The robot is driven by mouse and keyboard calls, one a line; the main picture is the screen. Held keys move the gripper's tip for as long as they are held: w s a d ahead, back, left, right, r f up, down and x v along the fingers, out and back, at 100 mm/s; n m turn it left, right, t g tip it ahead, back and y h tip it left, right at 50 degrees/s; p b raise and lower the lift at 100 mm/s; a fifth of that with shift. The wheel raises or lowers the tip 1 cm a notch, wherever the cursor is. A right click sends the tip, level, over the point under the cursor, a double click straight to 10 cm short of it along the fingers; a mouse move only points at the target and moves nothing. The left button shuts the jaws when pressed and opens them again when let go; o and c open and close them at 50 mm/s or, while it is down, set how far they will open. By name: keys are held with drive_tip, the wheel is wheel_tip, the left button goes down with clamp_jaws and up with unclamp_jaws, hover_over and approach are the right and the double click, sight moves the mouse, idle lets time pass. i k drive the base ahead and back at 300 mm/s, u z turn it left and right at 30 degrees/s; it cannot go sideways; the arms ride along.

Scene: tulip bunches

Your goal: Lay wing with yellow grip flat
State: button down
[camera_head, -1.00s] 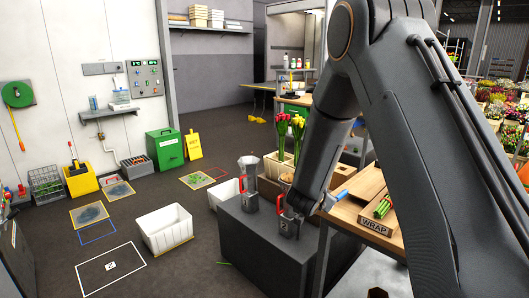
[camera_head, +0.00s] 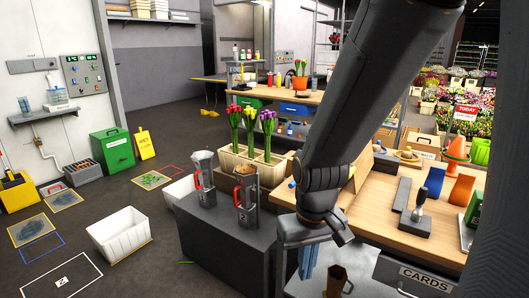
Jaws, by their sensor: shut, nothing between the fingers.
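I cannot make out a wing with a yellow grip for certain in the head view. The wooden workbench (camera_head: 377,214) stands to the right, and a long table (camera_head: 206,80) with yellow parts near the floor stands at the back. My gripper (camera_head: 312,240) points down in front of the workbench's near edge, shut and empty. Pale blue strips (camera_head: 306,262) show just below it. I cannot tell whether it touches them, and its fingertips are not clear. My arm hides part of the workbench.
Two grey jugs with red handles, one left (camera_head: 203,181) and one right (camera_head: 246,198), stand on a dark block (camera_head: 215,235). Tulip bunches (camera_head: 251,125) stand in a pale crate behind. A white bin (camera_head: 120,238) sits on the floor.

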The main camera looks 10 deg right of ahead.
sight(359, 169)
drive_tip(key=z, duration=0.3)
drive_tip(key=k, duration=0.4)
drive_tip(key=z, duration=0.3)
drive_tip(key=i, duration=0.45)
drive_tip(key=u, duration=1.7)
drive_tip(key=i, duration=1.75)
drive_tip(key=z, duration=3.2)
